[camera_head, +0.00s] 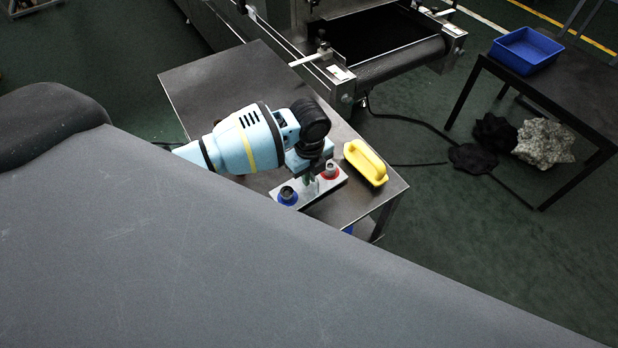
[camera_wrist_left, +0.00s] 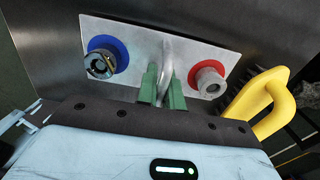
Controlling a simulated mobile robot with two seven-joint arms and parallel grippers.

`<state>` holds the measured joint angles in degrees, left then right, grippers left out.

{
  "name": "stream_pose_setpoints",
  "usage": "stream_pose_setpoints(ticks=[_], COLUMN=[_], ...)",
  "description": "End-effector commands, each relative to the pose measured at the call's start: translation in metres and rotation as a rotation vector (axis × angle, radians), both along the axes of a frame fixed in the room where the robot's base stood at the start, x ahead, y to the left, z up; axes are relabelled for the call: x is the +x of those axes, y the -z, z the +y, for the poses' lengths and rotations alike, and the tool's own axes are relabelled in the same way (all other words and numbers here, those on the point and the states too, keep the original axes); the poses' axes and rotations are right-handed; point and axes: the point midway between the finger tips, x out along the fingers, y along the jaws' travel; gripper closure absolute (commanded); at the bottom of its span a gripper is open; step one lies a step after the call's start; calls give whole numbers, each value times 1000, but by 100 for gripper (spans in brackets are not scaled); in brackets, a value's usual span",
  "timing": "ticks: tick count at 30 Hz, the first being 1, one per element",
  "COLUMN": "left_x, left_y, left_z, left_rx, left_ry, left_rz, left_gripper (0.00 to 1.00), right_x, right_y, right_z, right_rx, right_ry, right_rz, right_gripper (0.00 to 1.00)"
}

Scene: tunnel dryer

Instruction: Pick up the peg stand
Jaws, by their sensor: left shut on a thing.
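The peg stand (camera_head: 311,190) is a light metal plate with a blue-ringed peg and a red-ringed peg, and a bent metal handle between them. It is at the right front part of the metal table. My left gripper (camera_head: 309,180) is over its middle. In the left wrist view the green fingers of my left gripper (camera_wrist_left: 162,90) are shut on the handle of the peg stand (camera_wrist_left: 135,42), between the blue ring and the red ring. I cannot tell whether the plate touches the table. My right gripper is not in view.
A yellow brush-like block (camera_head: 366,163) lies on the table (camera_head: 215,75) just right of the stand. A conveyor (camera_head: 400,62) is behind the table. A blue bin (camera_head: 526,50) sits on a dark table at the right. A large grey surface covers the lower left of the head view.

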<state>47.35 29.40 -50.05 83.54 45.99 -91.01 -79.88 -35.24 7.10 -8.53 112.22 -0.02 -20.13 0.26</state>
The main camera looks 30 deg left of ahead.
Motion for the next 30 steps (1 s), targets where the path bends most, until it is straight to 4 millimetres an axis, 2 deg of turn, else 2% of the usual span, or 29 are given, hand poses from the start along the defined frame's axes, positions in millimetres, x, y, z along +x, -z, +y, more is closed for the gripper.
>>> stream_pose_setpoints(ticks=[1, 6, 14, 30], left_x=[1, 1, -23, -117], left_y=[-8, -24, -27, -35], left_z=[0, 0, 15, 69], left_rx=[-1, -1, 0, 3], left_ry=[1, 0, 0, 0], left_rz=[-6, -5, -4, -1], left_gripper=[100, 100, 100, 100], right_x=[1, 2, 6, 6], right_y=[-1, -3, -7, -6], right_z=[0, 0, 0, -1], right_rx=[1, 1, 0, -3], right_ry=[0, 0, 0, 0], right_rz=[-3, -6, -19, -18], right_gripper=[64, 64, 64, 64])
